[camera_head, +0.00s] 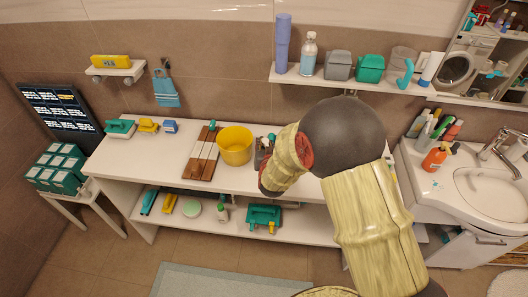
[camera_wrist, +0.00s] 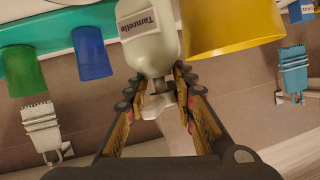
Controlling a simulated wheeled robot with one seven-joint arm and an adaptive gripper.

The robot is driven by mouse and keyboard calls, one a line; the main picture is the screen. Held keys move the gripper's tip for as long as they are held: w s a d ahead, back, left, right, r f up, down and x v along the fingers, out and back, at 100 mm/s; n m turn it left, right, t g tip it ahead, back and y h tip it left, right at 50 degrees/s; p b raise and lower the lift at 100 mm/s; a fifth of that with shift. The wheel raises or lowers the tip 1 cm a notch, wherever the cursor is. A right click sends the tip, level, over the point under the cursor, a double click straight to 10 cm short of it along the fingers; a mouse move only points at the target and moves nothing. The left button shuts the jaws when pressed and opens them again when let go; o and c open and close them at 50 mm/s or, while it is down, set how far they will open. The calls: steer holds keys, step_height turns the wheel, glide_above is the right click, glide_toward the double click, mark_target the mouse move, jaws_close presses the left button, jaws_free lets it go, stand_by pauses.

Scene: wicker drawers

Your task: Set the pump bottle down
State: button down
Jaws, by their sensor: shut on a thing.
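The pump bottle (camera_wrist: 147,40), pale grey-green with a label reading "Tamrelle", shows in the wrist view at the top middle. My gripper (camera_wrist: 160,88) is shut on its narrow neck and pump part, one finger on each side. In the head view my gripper (camera_head: 265,160) is over the white counter (camera_head: 155,160), just right of the yellow bucket (camera_head: 235,146). My arm and gripper largely hide the bottle there. I cannot tell whether its base touches the counter. In the wrist view the bucket (camera_wrist: 230,25) is close beside the bottle.
A wall shelf (camera_head: 345,84) with bottles and containers is above. The sink (camera_head: 490,190) is at the right. The front left counter is clear.

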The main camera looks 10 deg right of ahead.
steer(key=shift+w+a+f, duration=0.1)
steer(key=shift+w+f, duration=0.4)
steer(key=shift+f, duration=0.05)
steer(key=shift+f+b, duration=0.45)
steer(key=shift+f, duration=0.9)
steer(key=shift+f, duration=0.2)
steer(key=c, duration=1.5)
jaws_free()
steer(key=shift+o, duration=0.2)
